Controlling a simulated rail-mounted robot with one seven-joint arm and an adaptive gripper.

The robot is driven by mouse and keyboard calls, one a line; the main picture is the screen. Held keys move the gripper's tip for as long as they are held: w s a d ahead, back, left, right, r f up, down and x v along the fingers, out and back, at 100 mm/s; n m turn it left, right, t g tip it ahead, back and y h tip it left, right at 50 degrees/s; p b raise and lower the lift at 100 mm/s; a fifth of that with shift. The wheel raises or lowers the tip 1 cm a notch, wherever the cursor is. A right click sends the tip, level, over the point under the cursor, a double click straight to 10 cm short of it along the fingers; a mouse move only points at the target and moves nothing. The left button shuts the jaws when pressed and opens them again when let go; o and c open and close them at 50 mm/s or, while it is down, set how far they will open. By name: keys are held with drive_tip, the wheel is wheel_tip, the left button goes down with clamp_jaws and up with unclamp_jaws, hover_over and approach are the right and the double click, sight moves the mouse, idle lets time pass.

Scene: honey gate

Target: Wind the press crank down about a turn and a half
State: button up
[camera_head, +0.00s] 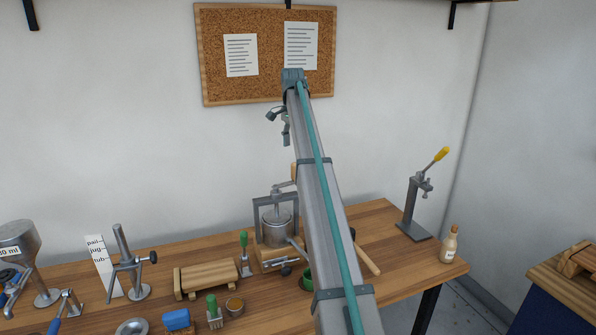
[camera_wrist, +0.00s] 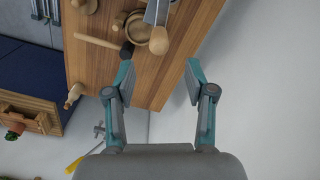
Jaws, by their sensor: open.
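The press (camera_head: 277,229) stands on the workbench near the middle of the head view, a grey frame around a metal cylinder. Its crank (camera_head: 284,186) sits on top, with a wooden knob (camera_head: 294,172) partly hidden behind my arm. My gripper (camera_head: 279,122) is high above the press, in front of the lower edge of the corkboard, and touches nothing. In the wrist view my gripper (camera_wrist: 160,75) has its two teal-tipped fingers spread wide with nothing between them.
A lever tool with a yellow handle (camera_head: 441,154) and a bottle (camera_head: 450,244) stand at the bench's right. A wooden mould (camera_head: 207,278), a green-handled tool (camera_head: 244,252) and a stand (camera_head: 128,265) are left of the press. The corkboard (camera_head: 268,80) hangs behind my gripper.

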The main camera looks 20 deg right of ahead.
sight(295, 170)
drive_tip(key=n, duration=0.4)
drive_tip(key=shift+s+d, duration=0.1)
drive_tip(key=shift+d, duration=0.1)
drive_tip(key=n, duration=0.4)
drive_tip(key=shift+n, duration=0.4)
wheel_tip(295, 170, down, 11)
drive_tip(key=p, duration=0.3)
drive_tip(key=shift+r, duration=0.1)
clamp_jaws()
